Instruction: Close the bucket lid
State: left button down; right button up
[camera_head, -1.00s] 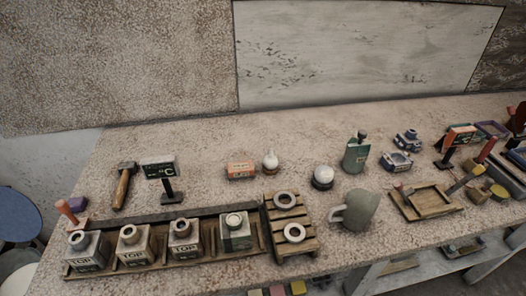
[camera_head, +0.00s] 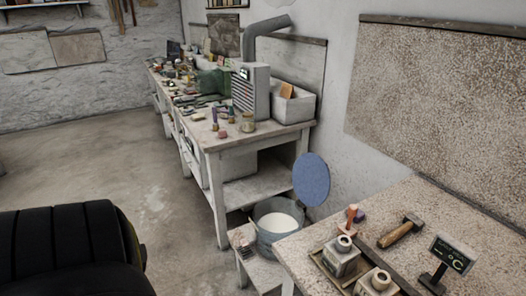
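The grey metal bucket (camera_head: 265,236) stands between the two tables, on a low white stool or bench. It is open at the top, and a white content (camera_head: 277,223) shows inside. The round blue lid (camera_head: 311,179) stands raised, nearly upright, at the bucket's back right rim. Whether a hinge joins lid and bucket cannot be made out. Neither of my grippers shows in the head view.
A near table (camera_head: 425,205) with a hammer (camera_head: 401,230), square blocks (camera_head: 340,257) and a small sign (camera_head: 453,254) is at the lower right. A cluttered white table (camera_head: 218,143) stands beyond the bucket. A black padded object (camera_head: 60,250) fills the lower left. Floor between is clear.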

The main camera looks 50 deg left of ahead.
aim_at(311, 178)
jog(key=u, duration=1.6)
jog(key=k, duration=0.1)
jog(key=z, duration=0.05)
